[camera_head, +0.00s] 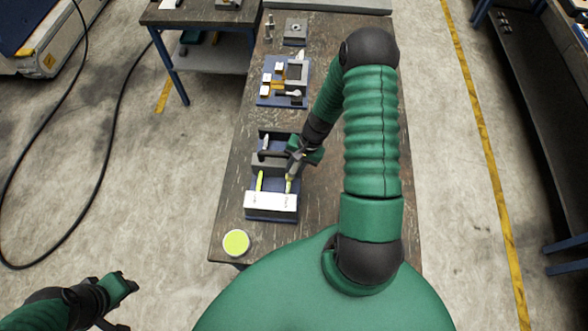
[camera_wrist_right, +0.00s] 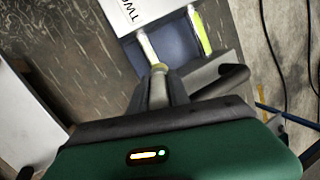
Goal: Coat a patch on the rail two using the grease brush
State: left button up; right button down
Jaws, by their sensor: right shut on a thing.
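My right gripper (camera_head: 300,158) is shut on the grease brush, whose handle shows between the fingers (camera_wrist_right: 160,92) in the right wrist view. The brush's tan tip (camera_wrist_right: 158,68) is at the near end of the pale rail two (camera_wrist_right: 147,45), beside the "TWO" label (camera_wrist_right: 130,10). Contact is hard to judge. Rail two also shows in the head view (camera_head: 289,186), with a yellowish tint there. The other rail (camera_head: 259,181) carries yellow-green grease, also seen in the wrist view (camera_wrist_right: 201,32). My left gripper (camera_head: 122,284) is at the lower left, away from the table; its fingers are unclear.
A round pot of yellow-green grease (camera_head: 236,243) stands at the near left table corner. The rails sit on a blue fixture (camera_head: 270,215) with a white label plate (camera_head: 270,201). Behind it are a dark holder (camera_head: 268,160) and another blue fixture with blocks (camera_head: 284,82).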

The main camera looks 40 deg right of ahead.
jog(key=shift+s+a, duration=1.4)
jog(key=shift+a, duration=0.3)
jog(key=shift+w+d, duration=1.5)
jog(key=shift+d, duration=0.3)
jog(key=shift+s+a, duration=1.5)
jog(key=shift+a, duration=0.3)
jog(key=shift+w+d, duration=1.55)
jog(key=shift+d, duration=0.3)
jog(key=shift+r, duration=0.15)
notch_tip(320, 180, up, 6)
jog(key=p, duration=0.4)
